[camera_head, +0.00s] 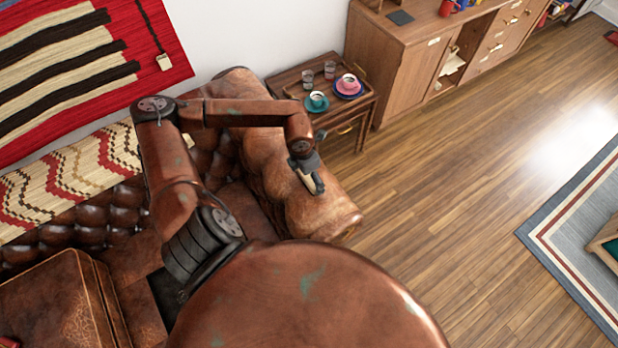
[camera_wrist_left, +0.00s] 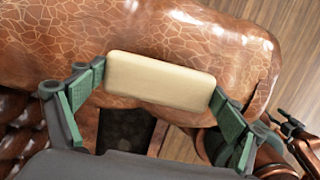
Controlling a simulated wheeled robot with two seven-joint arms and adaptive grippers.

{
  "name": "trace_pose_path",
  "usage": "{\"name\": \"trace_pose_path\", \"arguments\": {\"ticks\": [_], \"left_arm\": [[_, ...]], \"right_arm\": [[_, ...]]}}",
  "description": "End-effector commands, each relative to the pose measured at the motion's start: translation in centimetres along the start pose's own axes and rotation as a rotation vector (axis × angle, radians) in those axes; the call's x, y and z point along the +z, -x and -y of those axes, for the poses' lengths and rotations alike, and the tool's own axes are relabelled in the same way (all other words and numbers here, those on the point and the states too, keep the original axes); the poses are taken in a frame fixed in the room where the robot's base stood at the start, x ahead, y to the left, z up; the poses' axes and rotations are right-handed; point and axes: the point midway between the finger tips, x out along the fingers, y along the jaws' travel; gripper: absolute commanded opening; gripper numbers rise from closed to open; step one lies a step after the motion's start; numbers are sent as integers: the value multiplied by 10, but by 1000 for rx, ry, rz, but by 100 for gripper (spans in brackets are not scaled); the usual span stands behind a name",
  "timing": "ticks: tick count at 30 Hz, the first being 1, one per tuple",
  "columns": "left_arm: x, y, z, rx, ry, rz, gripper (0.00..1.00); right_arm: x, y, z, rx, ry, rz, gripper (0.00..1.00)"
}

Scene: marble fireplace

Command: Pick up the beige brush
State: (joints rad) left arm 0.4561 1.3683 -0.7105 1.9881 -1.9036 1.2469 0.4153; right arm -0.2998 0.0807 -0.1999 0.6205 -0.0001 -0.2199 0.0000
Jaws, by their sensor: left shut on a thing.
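The beige brush (camera_wrist_left: 160,81) is a pale rounded block in the left wrist view, held between the green-padded fingers of my left gripper (camera_wrist_left: 158,88). One finger touches each end of it. In the head view my left gripper (camera_head: 314,184) is over the brown leather sofa arm (camera_head: 316,215), with a small beige part of the brush (camera_head: 306,180) showing beside the dark fingers. The gap between brush and leather is hard to judge. My right gripper does not show in the head view.
A wooden side table (camera_head: 357,124) behind the sofa arm bears a teal cup and saucer (camera_head: 316,101), a pink cup (camera_head: 348,84) and two glasses. A wooden cabinet (camera_head: 402,60) stands beyond. The wood floor (camera_head: 440,170) to the right is clear.

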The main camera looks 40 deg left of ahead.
Motion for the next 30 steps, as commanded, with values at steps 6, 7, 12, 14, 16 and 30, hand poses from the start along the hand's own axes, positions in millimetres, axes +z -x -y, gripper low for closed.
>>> {"name": "trace_pose_path", "arguments": {"ticks": [6, 7, 12, 14, 16, 30], "left_arm": [[-7, 39, 16, 0, -6, 3, 64], [-8, 45, 19, 1, -5, 4, 64], [-21, 80, 42, 1, -7, 5, 64], [-30, 85, 54, -1, -7, 2, 64], [-38, 92, 66, -2, -7, 3, 64], [-68, 121, 110, 0, -1, 2, 64]], "right_arm": [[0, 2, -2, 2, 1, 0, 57], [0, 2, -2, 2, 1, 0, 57], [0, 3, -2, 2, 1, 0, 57], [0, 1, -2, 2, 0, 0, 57], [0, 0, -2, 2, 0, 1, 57], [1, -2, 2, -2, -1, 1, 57]]}}
